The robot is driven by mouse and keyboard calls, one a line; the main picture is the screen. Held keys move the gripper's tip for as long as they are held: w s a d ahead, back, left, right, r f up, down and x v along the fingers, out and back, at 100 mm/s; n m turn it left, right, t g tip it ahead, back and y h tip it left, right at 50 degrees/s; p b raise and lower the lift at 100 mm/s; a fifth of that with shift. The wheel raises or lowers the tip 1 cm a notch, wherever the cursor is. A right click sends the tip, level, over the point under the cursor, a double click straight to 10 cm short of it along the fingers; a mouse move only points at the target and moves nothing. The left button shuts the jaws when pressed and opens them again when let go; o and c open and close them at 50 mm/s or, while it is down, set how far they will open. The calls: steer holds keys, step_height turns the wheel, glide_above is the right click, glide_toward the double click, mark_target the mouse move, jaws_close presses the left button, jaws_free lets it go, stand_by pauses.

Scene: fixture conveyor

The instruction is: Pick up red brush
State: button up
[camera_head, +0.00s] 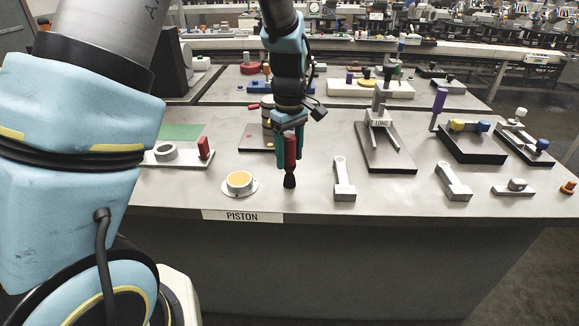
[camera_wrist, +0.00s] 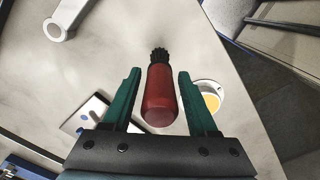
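The red brush (camera_head: 290,150) has a red handle and a dark bristle end, which points down at the table near its front edge. My gripper (camera_head: 290,162) is above it, pointing down, with its green fingers around the handle. In the wrist view, the brush (camera_wrist: 161,95) lies between the two fingers of my gripper (camera_wrist: 160,75). A gap shows on each side of the handle, so the gripper looks open. The fingers partly hide the handle in the head view.
A white round piece with a yellow top (camera_head: 239,182) stands just left of the brush, above the PISTON label (camera_head: 242,216). A white plate (camera_head: 180,160) with a ring and a red block is farther left.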

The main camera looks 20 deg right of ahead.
jaws_close()
steer(key=shift+r, duration=0.15)
stand_by(0.4)
